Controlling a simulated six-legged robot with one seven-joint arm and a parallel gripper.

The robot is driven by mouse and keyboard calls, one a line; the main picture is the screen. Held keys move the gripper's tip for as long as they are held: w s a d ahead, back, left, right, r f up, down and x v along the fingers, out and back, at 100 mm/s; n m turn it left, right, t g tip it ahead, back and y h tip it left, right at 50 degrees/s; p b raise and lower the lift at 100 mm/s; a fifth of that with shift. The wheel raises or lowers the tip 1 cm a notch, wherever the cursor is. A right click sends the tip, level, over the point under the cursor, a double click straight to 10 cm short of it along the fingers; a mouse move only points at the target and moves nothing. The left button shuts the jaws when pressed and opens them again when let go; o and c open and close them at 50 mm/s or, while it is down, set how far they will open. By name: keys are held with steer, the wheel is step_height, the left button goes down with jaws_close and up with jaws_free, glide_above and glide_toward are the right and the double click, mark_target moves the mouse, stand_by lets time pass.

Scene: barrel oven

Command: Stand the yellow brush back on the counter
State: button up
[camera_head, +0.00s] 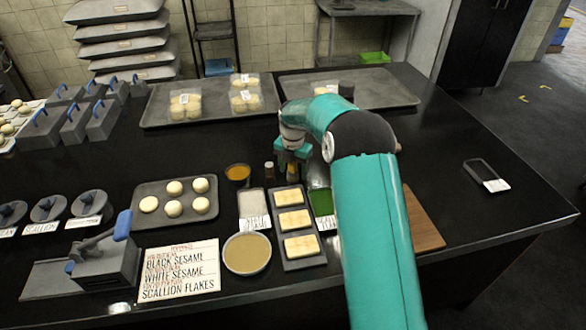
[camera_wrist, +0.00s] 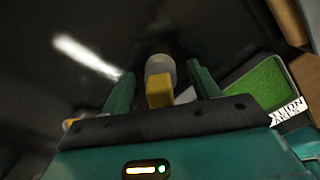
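The yellow brush (camera_wrist: 160,92) shows in the wrist view as a yellow block with a pale round part at its far end. It lies between the two teal fingers of my gripper (camera_wrist: 162,80), with a dark gap visible on each side. My gripper looks open around it. In the head view, my gripper (camera_head: 292,158) points down over the black counter (camera_head: 445,135), behind the tray of pale slabs. A little yellow of the brush (camera_head: 292,171) shows below the fingers there. Whether the brush touches the counter is hidden.
A small dark jar (camera_head: 269,171) and an orange bowl (camera_head: 238,173) stand left of my gripper. In front are a white tray (camera_head: 253,222), the slab tray (camera_head: 303,262) and a green-filled tray (camera_head: 322,202). A wooden board (camera_head: 420,220) lies right; the right counter is mostly clear.

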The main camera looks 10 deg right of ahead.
step_height(320, 180, up, 14)
stand_by(0.6)
steer(key=shift+s+f, duration=0.1)
